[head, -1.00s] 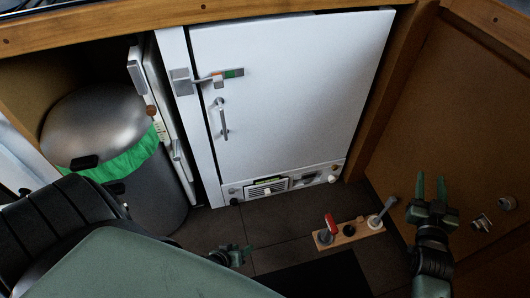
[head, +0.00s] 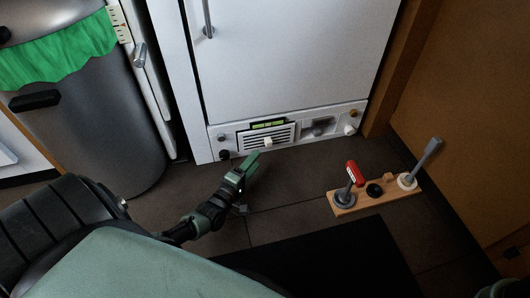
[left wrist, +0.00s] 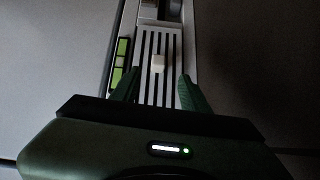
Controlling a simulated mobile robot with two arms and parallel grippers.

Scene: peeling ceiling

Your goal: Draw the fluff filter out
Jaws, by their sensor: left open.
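The slatted grey-white filter front (head: 281,136), with a small white knob (head: 267,142), sits in the bottom panel of the white appliance. It is seated flush in the panel as far as I can see. In the left wrist view the slatted front (left wrist: 150,85) and knob (left wrist: 158,63) lie straight ahead. My left gripper (head: 250,163) is open and empty, just short of the panel, below and left of the knob. Its two fingers (left wrist: 160,88) flank the slats, with the knob beyond their tips. Only a green scrap of my right arm or gripper shows at the bottom right corner.
A wooden board (head: 385,200) with a red-handled lever and a grey lever lies on the floor to the right. A grey bin (head: 110,150) with a green liner stands left. A dark mat (head: 320,262) lies in front. A brown wall closes the right side.

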